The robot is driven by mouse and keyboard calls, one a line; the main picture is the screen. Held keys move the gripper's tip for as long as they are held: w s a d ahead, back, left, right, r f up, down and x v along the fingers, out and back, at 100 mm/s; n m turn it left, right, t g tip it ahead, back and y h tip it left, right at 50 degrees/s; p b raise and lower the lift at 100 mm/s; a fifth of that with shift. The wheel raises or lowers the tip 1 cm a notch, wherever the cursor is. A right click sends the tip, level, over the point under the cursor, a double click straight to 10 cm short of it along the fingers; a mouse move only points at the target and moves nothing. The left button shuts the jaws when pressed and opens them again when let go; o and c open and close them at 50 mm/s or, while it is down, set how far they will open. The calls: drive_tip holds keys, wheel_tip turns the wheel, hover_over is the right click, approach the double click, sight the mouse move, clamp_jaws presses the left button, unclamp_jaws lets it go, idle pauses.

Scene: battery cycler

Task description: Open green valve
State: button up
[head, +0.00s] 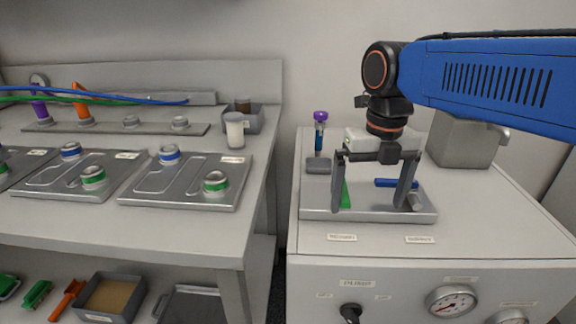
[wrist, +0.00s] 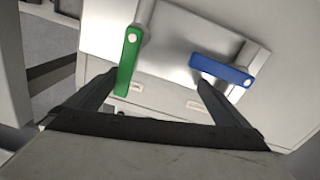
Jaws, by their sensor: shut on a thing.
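The green valve handle (head: 346,193) is on the metal valve plate (head: 318,212) on the right-hand cabinet. It points toward the front, and in the wrist view the green handle (wrist: 130,60) runs down beside the left finger's tip. My gripper (head: 372,208) is low over the plate, and it also shows in the wrist view (wrist: 158,78). A blue valve handle (head: 390,183) lies crosswise near the right finger.
A purple-capped tube (head: 320,130) stands behind the plate. A grey metal box (head: 460,140) is at the back right. The cabinet front has a black knob (head: 350,312) and a gauge (head: 451,301). A bench (head: 160,225) with trays stands left across a gap.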

drive_tip(key=shift+d+r, duration=0.15)
drive_tip(key=shift+d, duration=0.35)
drive_tip(key=shift+r, duration=0.3)
wheel_tip(320, 180, up, 4)
drive_tip(key=shift+w+d+f, duration=0.1)
drive_tip(key=shift+d+f, duration=0.05)
drive_tip(key=shift+f, duration=0.1)
drive_tip(key=shift+s+d+r, duration=0.2)
drive_tip(key=shift+d+r, duration=0.55)
drive_tip(key=shift+r, duration=0.15)
drive_tip(key=c, duration=0.9)
drive_tip(key=shift+w+r, duration=0.1)
drive_tip(key=shift+r, duration=0.15)
drive_tip(key=c, duration=0.8)
drive_tip(key=shift+o, duration=0.2)
drive_tip(key=shift+a+r, duration=0.25)
drive_tip(key=shift+r, duration=0.5)
drive_tip(key=shift+a, duration=0.1)
